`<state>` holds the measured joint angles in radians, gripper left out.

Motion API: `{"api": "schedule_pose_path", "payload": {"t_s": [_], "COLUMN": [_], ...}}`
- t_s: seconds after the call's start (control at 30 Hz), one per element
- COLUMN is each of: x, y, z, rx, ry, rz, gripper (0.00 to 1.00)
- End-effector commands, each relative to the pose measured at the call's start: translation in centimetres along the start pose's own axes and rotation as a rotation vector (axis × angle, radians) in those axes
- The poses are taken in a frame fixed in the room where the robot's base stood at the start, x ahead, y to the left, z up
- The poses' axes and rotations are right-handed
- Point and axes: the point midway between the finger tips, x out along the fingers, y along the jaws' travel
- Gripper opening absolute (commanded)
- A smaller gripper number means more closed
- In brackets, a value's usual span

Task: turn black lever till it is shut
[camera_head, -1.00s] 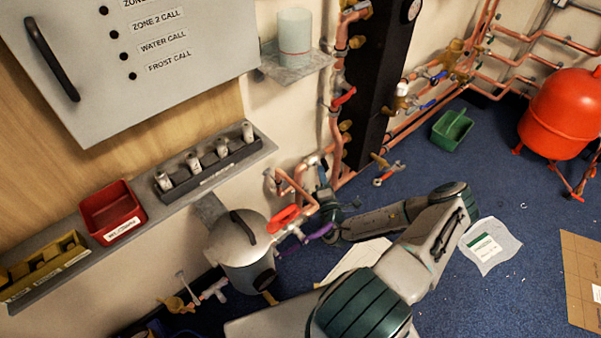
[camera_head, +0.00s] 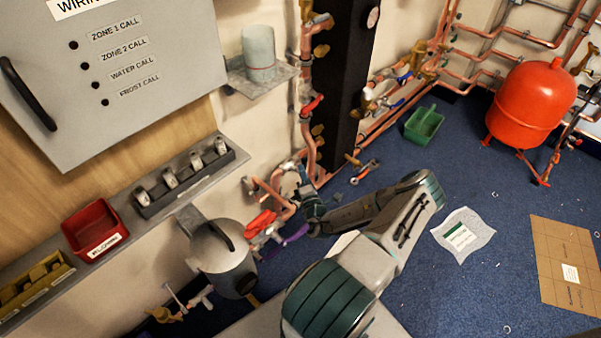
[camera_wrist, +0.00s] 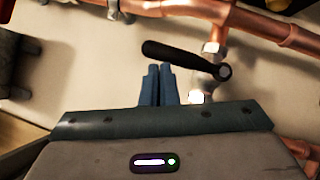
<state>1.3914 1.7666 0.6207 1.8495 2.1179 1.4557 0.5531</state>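The black lever (camera_wrist: 185,58) shows in the wrist view, a dark handle slanting down to the right. It ends at a round pivot beside a bright metal valve stem under a copper pipe (camera_wrist: 160,10). My gripper (camera_wrist: 159,68) has its two blue-grey fingers together, with at most a thin gap and nothing seen between them. The fingertips are just below the lever's left half in the picture; I cannot tell whether they touch it. In the head view my gripper (camera_head: 308,196) is by the copper pipes at the wall, and I cannot make out the black lever there.
A red lever (camera_head: 260,222), a purple lever (camera_head: 296,235) and a grey metal vessel (camera_head: 222,257) are close left of and below my gripper. A dark column (camera_head: 340,90) with pipes stands behind.

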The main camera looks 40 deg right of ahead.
Motion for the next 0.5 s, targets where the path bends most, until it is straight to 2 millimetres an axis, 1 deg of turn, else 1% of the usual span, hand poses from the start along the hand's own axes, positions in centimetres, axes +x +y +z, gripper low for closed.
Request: {"api": "schedule_pose_path", "payload": {"t_s": [0.03,0.33,0.43,0.5], "x": [0.3,0.2,-0.8,-2.0], "y": [0.2,0.3,0.2,0.2], "z": [0.4,0.5,0.4,0.3], "rx": [-0.005,-0.006,-0.005,-0.002], "ry": [-0.009,-0.011,-0.008,-0.007], "rz": [0.007,0.009,0.007,0.004], "gripper": [0.00,0.00,0.00,0.00]}}
